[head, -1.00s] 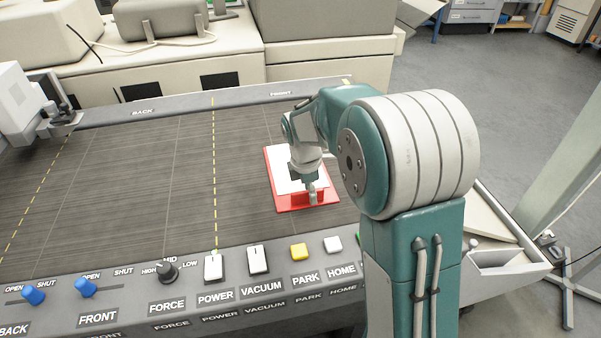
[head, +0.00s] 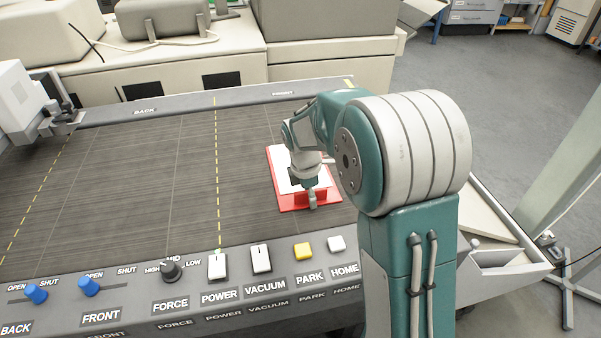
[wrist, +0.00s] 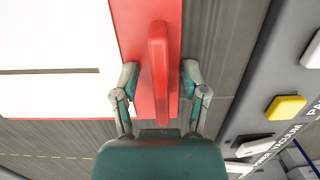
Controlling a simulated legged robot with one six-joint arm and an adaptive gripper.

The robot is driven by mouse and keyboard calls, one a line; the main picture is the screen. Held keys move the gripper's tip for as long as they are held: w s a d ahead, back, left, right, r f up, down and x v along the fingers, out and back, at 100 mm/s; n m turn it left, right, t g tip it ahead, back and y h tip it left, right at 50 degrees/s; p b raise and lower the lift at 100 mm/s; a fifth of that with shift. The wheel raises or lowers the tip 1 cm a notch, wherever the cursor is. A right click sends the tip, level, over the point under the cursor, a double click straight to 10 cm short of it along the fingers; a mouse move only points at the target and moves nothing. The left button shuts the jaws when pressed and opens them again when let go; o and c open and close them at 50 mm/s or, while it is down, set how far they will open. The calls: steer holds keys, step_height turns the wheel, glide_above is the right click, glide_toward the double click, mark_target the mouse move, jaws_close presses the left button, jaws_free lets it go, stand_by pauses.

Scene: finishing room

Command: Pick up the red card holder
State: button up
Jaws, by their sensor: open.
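The red card holder (head: 286,203) lies flat on the dark slatted bed, with a white card (head: 283,160) on it. Its raised red grip bar (wrist: 158,60) stands along one edge in the wrist view. My gripper (wrist: 158,78) is open, with one finger on each side of the bar and a gap showing to each finger. In the head view my gripper (head: 312,203) is down at the holder's near edge, and my wrist hides part of the card.
A control panel with a yellow PARK button (head: 302,250), a white HOME button (head: 336,244) and several switches runs along the near edge. A white machine head (head: 22,100) stands at the left. The bed's middle is clear.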

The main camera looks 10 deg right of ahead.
steer(key=shift+a, duration=0.1)
steer(key=c, duration=0.4)
jaws_close()
